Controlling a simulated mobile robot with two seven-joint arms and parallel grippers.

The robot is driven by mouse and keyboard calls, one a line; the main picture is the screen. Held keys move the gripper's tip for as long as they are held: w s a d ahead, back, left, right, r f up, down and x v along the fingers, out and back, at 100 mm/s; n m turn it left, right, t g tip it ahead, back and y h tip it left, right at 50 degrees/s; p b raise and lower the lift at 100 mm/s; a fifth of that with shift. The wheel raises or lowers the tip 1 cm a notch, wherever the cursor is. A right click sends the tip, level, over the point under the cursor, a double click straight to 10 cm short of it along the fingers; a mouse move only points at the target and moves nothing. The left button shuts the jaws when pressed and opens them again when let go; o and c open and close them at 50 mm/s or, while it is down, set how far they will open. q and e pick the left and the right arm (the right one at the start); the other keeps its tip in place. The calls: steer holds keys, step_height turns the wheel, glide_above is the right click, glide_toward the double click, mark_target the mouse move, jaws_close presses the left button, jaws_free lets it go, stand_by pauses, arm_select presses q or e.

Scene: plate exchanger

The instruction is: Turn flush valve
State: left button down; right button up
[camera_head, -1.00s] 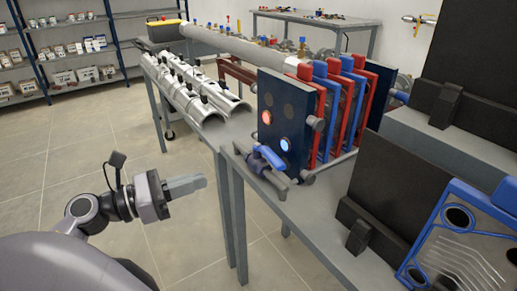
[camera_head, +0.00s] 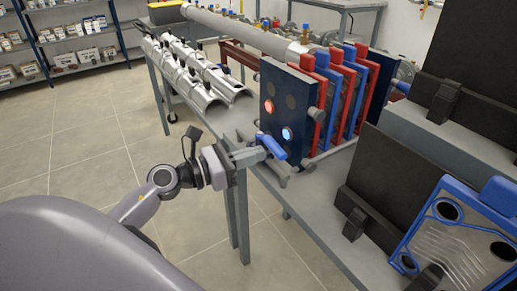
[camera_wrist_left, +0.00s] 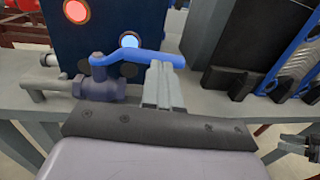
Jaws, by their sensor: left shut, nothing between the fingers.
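The flush valve has a blue lever handle (camera_head: 272,146) and a grey body at the front of the plate exchanger (camera_head: 283,108). In the left wrist view the handle (camera_wrist_left: 140,58) runs left to right from the valve body (camera_wrist_left: 98,85). My left gripper (camera_head: 258,153) is shut and empty, close beside the handle. In the left wrist view the fingertips (camera_wrist_left: 160,68) are at the handle's right end; whether they touch it I cannot tell.
The exchanger stands on a grey bench (camera_head: 330,205), with red and blue plates behind its dark front panel. A blue-framed plate (camera_head: 460,240) leans at the right. Silver half-pipe covers (camera_head: 190,75) lie on the bench at the left. Open floor (camera_head: 90,160) is at left.

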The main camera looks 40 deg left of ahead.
mark_target(273, 150)
arm_select(q)
steer(key=shift+w+d, duration=0.35)
steer(key=shift+w, duration=0.3)
arm_select(e)
steer(key=shift+r, duration=0.1)
arm_select(q)
steer(key=shift+w, duration=0.1)
steer(key=shift+w+d+r+p, duration=0.1)
steer(key=shift+w+d+p, duration=0.35)
steer(key=shift+d, duration=0.1)
steer(key=shift+r, duration=0.1)
arm_select(e)
steer(key=shift+s+r, duration=0.25)
arm_select(q)
steer(key=shift+d, duration=0.1)
arm_select(e)
steer(key=shift+s+f, duration=0.15)
steer(key=shift+f, duration=0.05)
